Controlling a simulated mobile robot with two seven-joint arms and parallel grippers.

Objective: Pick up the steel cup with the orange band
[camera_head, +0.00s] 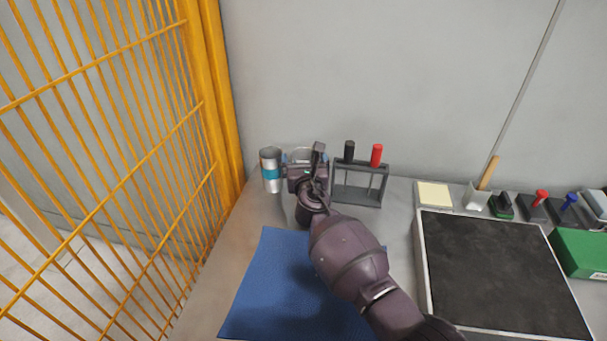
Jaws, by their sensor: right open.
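A steel cup with a teal band (271,172) stands upright at the back left of the bench. A second steel cup (303,152) stands just right of it, mostly hidden behind my right gripper. Only part of its rim and upper side shows, and I cannot tell the colour of its band. No orange band is visible. My right gripper (302,164) is open in front of this second cup. I cannot tell whether its fingers are beside the cup or touching it. My left gripper is out of view.
A dark rack (360,203) with black and red handled tools stands close right of my gripper. A blue mat (262,290) lies in front, under my arm. A yellow cage fence (207,80) borders the left. A black-topped tray (500,270) is at right.

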